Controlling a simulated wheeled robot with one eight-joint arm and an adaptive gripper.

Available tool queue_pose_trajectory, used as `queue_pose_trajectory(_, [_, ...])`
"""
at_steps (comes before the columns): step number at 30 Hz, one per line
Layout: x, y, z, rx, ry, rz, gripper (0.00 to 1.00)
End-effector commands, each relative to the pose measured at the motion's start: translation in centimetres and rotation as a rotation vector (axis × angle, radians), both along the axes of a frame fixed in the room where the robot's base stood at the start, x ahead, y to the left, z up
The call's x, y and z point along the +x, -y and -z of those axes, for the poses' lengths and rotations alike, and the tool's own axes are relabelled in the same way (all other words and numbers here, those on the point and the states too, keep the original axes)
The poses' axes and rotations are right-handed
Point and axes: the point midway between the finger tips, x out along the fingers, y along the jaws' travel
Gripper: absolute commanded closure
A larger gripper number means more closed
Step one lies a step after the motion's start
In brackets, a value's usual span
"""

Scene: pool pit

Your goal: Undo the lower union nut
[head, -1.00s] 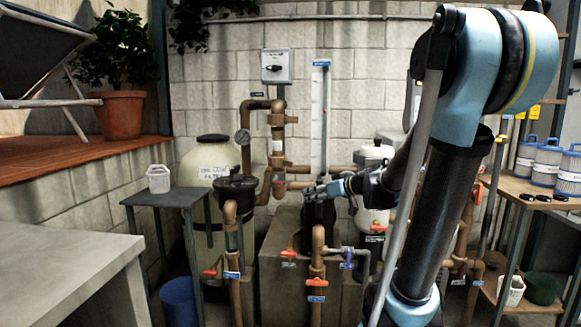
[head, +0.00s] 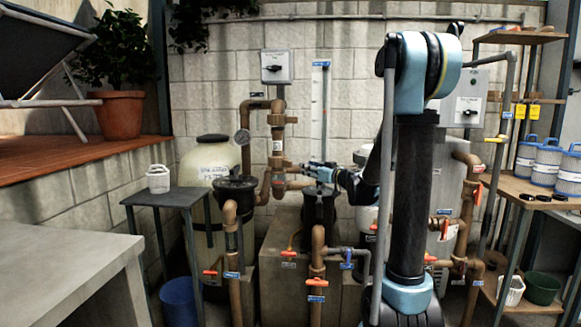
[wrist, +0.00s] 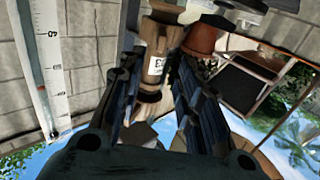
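A brown vertical pipe carries a union fitting with a white label (head: 277,146). Its lower nut, a wider brown ring (head: 279,163), sits below the label, left of my gripper. My gripper (head: 311,172) is level with the lower part of the fitting and points left toward it. In the wrist view my gripper (wrist: 155,78) has its two dark fingers apart, with a gap between them. The labelled brown fitting (wrist: 157,62) shows beyond and between the fingers. I see no contact; the remaining distance is hard to tell.
A white gauge board (head: 320,115) stands on the wall behind my gripper; it also shows in the wrist view (wrist: 42,65). A black pump pot (head: 319,210) is below my gripper. A cream filter tank (head: 207,165) and a grey switch box (head: 277,66) are near the pipe.

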Motion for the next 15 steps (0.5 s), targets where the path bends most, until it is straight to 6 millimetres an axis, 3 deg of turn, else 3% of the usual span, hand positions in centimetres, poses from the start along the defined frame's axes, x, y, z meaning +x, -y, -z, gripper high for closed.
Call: queue_pose_trajectory(15, [6.7, -6.4, 0.0, -0.001, -0.001, -0.003, 0.68])
